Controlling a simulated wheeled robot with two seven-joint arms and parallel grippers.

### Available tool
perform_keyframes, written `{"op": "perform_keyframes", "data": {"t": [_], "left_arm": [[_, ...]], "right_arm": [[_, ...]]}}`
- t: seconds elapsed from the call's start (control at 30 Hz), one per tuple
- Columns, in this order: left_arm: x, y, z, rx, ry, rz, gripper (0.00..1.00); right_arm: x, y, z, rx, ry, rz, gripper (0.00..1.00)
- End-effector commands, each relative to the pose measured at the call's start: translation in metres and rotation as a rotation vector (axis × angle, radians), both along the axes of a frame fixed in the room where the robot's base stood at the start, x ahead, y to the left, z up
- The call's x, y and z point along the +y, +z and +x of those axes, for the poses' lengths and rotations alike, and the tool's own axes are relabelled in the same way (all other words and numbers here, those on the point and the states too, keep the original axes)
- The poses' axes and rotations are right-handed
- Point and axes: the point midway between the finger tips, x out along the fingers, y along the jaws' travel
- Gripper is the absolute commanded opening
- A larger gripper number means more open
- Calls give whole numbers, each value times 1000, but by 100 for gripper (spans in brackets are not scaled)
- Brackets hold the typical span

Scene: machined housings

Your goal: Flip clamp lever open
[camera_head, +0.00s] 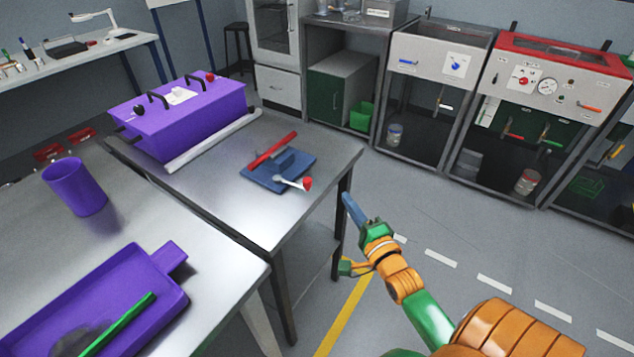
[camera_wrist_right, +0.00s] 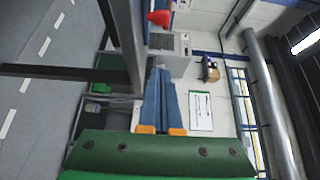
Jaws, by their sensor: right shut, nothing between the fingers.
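The clamp is a blue base plate (camera_head: 262,177) near the right edge of the metal table, with a red bar (camera_head: 272,149) across its back. A pale lever (camera_head: 290,182) with a red knob (camera_head: 307,184) points right from the base and looks low and nearly flat. My right gripper (camera_head: 347,198) is right of the table edge, apart from the knob, with its blue fingers together and empty. In the right wrist view, the fingers (camera_wrist_right: 160,72) point toward a red part (camera_wrist_right: 159,18), probably the knob. My left gripper is not in view.
The metal table edge (camera_head: 314,204) and its leg lie between the arm and the clamp. A purple box (camera_head: 190,120) with black handles stands behind left. A purple cup (camera_head: 75,187) and purple tray (camera_head: 165,302) are on the near table. The floor at right is clear.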

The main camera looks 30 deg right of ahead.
Motion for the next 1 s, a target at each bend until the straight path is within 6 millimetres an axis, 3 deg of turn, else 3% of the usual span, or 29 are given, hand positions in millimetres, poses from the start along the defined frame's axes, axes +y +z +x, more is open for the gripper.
{"op": "perform_keyframes", "data": {"t": [0.17,0.6,0.8,1.0], "left_arm": [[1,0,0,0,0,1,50],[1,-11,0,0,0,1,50],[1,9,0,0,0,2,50],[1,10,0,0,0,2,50]], "right_arm": [[-2,0,10,0,1,-1,0],[-20,-2,100,1,-1,-3,0],[12,1,94,5,1,3,0],[20,0,93,2,0,-2,0]]}}
